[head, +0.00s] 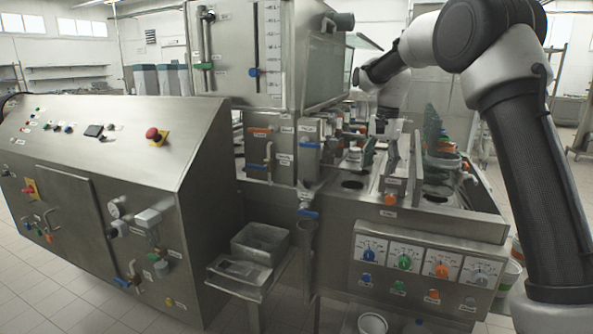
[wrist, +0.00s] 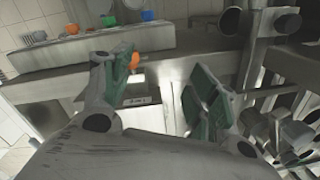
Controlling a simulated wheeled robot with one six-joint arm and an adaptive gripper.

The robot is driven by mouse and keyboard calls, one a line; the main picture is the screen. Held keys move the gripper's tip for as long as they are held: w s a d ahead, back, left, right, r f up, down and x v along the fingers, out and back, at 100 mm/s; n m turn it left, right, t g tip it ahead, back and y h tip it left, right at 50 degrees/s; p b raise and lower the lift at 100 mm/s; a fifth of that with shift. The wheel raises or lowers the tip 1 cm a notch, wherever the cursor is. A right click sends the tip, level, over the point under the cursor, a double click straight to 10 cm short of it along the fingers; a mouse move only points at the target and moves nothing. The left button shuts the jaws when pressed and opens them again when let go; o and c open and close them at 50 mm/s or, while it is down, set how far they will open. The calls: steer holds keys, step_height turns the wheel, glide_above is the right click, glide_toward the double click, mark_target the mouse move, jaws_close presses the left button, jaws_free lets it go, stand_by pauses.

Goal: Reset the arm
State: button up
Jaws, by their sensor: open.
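My arm reaches in from the right in the head view and bends down over the steel machine (head: 450,222). My gripper (head: 381,124) is small and partly lost among the machine's parts there. In the wrist view my gripper (wrist: 160,92) has its two green-padded fingers spread wide apart, with nothing between them. Behind the fingers is a steel panel edge with a small white label (wrist: 136,101).
Left of the machine stands a sloped control cabinet (head: 100,150) with a red button (head: 153,134). A row of coloured dials (head: 425,262) is on the machine's front. A steel bin (head: 260,243) sits on a low shelf. Cylindrical metal parts (wrist: 288,22) crowd the wrist view's right side.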

steer(key=s+d+r+n+t, duration=0.1)
steer(key=s+d+n, duration=0.2)
steer(key=s, duration=1)
steer(key=s+d+r+n+t, duration=0.1)
steer(key=s+d, duration=0.4)
steer(key=s, duration=0.9)
steer(key=s+d+r+n+t, duration=0.1)
steer(key=s+d+n, duration=0.3)
steer(key=s, duration=1)
steer(key=shift+n+t+h, duration=0.4)
steer(key=shift+n+t, duration=0.2)
steer(key=shift+t, duration=0.1)
